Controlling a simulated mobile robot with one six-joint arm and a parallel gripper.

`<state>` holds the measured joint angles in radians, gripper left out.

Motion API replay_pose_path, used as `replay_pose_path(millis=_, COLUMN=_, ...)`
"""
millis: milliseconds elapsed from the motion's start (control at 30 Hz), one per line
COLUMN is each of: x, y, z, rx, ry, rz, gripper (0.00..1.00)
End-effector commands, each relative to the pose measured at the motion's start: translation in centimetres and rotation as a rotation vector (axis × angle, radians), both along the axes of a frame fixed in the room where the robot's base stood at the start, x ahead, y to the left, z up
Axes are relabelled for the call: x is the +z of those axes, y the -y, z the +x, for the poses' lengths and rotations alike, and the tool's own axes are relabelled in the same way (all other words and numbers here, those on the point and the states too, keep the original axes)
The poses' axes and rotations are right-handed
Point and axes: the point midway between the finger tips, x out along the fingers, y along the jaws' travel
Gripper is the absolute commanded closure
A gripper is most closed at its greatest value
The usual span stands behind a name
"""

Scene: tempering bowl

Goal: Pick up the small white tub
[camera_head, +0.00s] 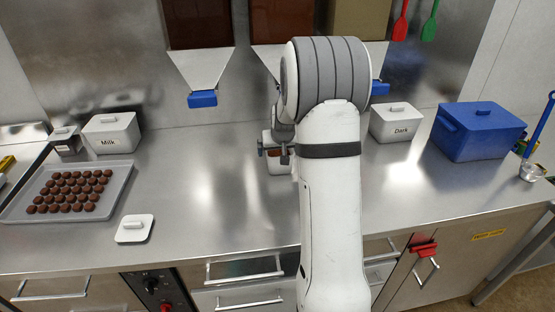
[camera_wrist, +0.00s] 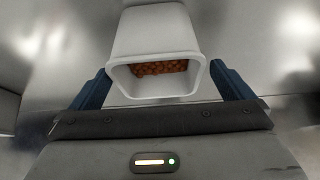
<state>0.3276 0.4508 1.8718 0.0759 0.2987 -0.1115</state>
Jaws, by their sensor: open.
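The small white tub (camera_wrist: 156,40) is in the wrist view, with its open mouth facing my gripper and brown pieces (camera_wrist: 160,68) inside. In the head view the tub (camera_head: 280,168) stands on the steel counter, partly hidden behind my arm. My gripper (camera_wrist: 160,88) is open, with one dark blue finger on each side of the tub's rim. A gap shows between each finger and the tub's walls. In the head view my gripper (camera_head: 274,150) is at the tub, mostly hidden by my arm.
A lidded tub marked Milk (camera_head: 112,133), one marked Dark (camera_head: 396,124) and a blue lidded box (camera_head: 477,131) stand along the back. A tray (camera_head: 122,177) of chocolates and a loose white lid (camera_head: 135,228) lie at left. Dispensers (camera_head: 200,68) hang above.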

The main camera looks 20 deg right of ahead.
Motion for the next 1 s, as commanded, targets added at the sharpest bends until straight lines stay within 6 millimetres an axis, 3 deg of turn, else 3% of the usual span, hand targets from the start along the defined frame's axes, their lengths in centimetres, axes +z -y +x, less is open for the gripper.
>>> replay_pose_path(millis=233, x=-2.6, y=0.7, z=1.5, rx=0.001, ry=-0.002, rz=0.001, gripper=0.0)
replay_pose_path(millis=567, x=-3.1, y=0.7, z=1.7, rx=0.001, ry=0.0, rz=0.0, gripper=0.01)
replay_pose_path(millis=1000, x=-3.1, y=0.6, z=1.7, rx=0.003, ry=0.0, rz=0.001, gripper=0.37)
